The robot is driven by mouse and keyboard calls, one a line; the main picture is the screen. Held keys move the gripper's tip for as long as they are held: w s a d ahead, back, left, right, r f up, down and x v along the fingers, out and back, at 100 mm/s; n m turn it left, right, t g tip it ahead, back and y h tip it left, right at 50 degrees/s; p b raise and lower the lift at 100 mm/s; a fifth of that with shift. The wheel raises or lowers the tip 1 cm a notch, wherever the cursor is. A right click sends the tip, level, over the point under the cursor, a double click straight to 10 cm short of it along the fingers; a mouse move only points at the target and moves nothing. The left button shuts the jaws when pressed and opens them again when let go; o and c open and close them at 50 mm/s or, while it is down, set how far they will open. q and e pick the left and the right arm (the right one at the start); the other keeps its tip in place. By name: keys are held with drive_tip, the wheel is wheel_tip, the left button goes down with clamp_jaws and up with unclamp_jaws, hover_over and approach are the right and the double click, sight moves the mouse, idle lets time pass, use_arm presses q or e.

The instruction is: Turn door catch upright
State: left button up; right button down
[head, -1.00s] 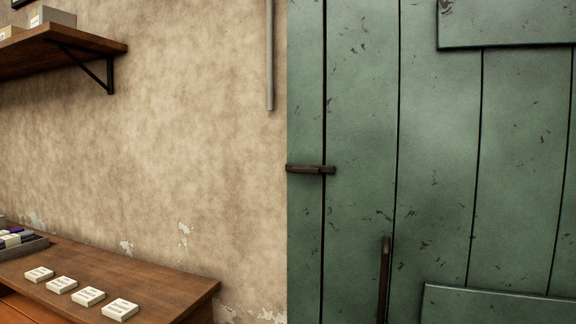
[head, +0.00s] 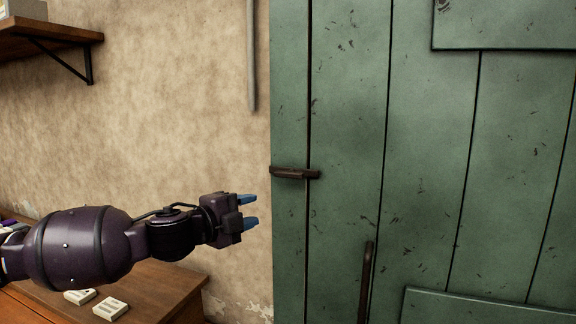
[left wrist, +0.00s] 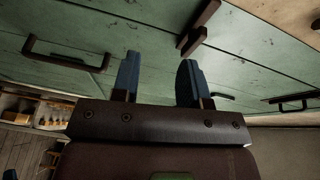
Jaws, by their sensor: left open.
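The door catch (head: 295,173) is a small dark brown bar on the green plank door (head: 345,120). It lies about level across the dark gap near the door's left edge. It also appears as a brown bar (left wrist: 198,28) beyond the fingertips in the left wrist view. My left gripper (head: 250,210) is open and empty, with blue fingertips pointing right. In the head view it is left of and a little below the catch, apart from it. Its two fingers (left wrist: 158,78) stand apart in the left wrist view.
A dark upright handle (head: 366,283) is on the door, lower right of the catch. A wooden table (head: 165,287) with white boxes stands lower left. A shelf (head: 45,32) and a grey pipe (head: 251,55) are on the plaster wall.

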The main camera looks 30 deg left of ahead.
use_arm(q)
drive_tip(key=m, duration=0.2)
approach(286, 176)
drive_tip(key=shift+w+d+p, duration=0.1)
drive_tip(key=shift+w+p, duration=0.35)
drive_tip(key=shift+w, duration=0.75)
drive_tip(key=shift+w+d+p, duration=0.15)
drive_tip(key=shift+w+p, duration=0.25)
drive_tip(key=shift+w, duration=0.8)
drive_tip(key=shift+w+d+p, duration=0.2)
drive_tip(key=shift+w+p, duration=0.25)
drive_tip(key=shift+w, duration=0.65)
drive_tip(key=shift+w+d+f+p, duration=0.15)
drive_tip(key=shift+w+p, duration=0.15)
drive_tip(key=shift+w, duration=0.7)
drive_tip(key=shift+w+d+p, duration=0.15)
drive_tip(key=shift+w+p, duration=0.15)
drive_tip(key=shift+w, duration=0.7)
use_arm(e)
drive_tip(key=shift+s+d+r+g, duration=0.15)
drive_tip(key=shift+s+r, duration=0.15)
drive_tip(key=shift+r, duration=0.25)
drive_tip(key=shift+s+a+r+g, duration=0.15)
drive_tip(key=shift+s+r, duration=0.15)
drive_tip(key=shift+r, duration=0.2)
use_arm(q)
drive_tip(key=shift+c, duration=0.4)
use_arm(e)
drive_tip(key=shift+d, duration=0.1)
